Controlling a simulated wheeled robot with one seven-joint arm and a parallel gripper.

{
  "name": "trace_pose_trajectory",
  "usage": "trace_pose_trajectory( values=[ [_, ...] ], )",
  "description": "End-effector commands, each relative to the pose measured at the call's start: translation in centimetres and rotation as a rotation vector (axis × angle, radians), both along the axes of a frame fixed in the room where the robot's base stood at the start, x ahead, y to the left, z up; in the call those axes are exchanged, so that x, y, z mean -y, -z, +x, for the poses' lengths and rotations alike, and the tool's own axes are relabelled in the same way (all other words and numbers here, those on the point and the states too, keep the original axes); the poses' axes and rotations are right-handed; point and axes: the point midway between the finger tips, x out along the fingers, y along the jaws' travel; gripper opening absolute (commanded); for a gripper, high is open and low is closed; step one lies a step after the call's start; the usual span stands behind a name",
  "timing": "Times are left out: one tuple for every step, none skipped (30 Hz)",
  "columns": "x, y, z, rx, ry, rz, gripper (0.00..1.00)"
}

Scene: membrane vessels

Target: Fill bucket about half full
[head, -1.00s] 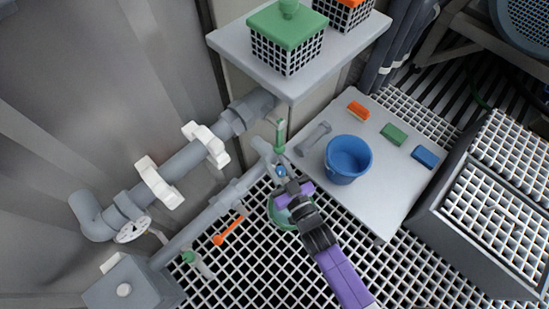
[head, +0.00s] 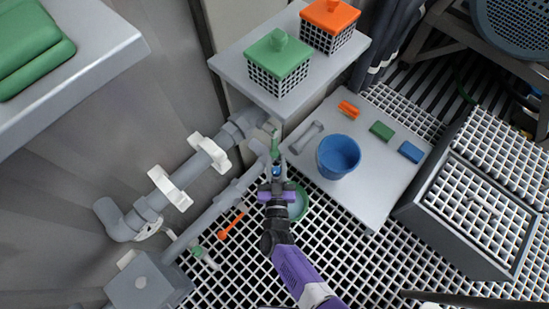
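A blue bucket (head: 338,156) stands upright on the low grey platform (head: 372,185); its inside looks blue and I cannot make out any water level. A teal-green round vessel (head: 299,206) is on the grating, partly hidden behind my arm. A green-handled tap (head: 275,143) is at the end of the grey pipe. My gripper (head: 278,181) is at the tap's outlet, above and left of the green vessel. A small blue spot (head: 277,170) shows at its tips; I cannot tell what it is. The fingers are too small to read as open or shut.
A grey bar-shaped tool (head: 306,138) and orange (head: 348,110), green (head: 382,131) and blue (head: 411,152) blocks lie on the platform. An orange long-handled tool (head: 232,225) is left of my arm. A shelf (head: 233,70) holds caged boxes. A grating-topped box (head: 478,215) stands right.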

Motion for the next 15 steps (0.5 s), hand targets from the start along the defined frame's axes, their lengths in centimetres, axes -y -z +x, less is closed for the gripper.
trace_pose_trajectory(
  values=[
    [-0.08,0.01,-0.07,-0.002,0.027,-0.001,0.0],
    [0.0,0.03,-0.08,-0.001,0.045,-0.002,0.0],
    [0.05,0.05,-0.06,-0.001,0.066,-0.001,0.0],
    [0.11,0.07,-0.07,-0.001,0.08,-0.001,0.0],
    [0.19,0.13,-0.08,-0.002,0.093,-0.002,0.0],
    [0.24,0.09,-0.06,-0.001,0.109,-0.002,0.0],
    [0.29,0.13,-0.07,-0.001,0.12,-0.002,0.0],
    [0.36,0.13,-0.07,-0.001,0.131,-0.001,0.0],
    [0.41,0.14,-0.07,-0.001,0.141,-0.001,0.0],
    [0.44,0.16,-0.08,-0.001,0.148,-0.002,0.0],
    [0.47,0.16,-0.08,-0.001,0.155,-0.002,0.0],
    [0.51,0.14,-0.08,-0.001,0.163,-0.001,0.0],
    [0.52,0.14,-0.07,-0.001,0.167,-0.001,0.0],
    [0.54,0.15,-0.08,-0.001,0.17,-0.001,0.0],
    [0.57,0.18,-0.09,-0.001,0.174,-0.002,0.0]
  ],
)
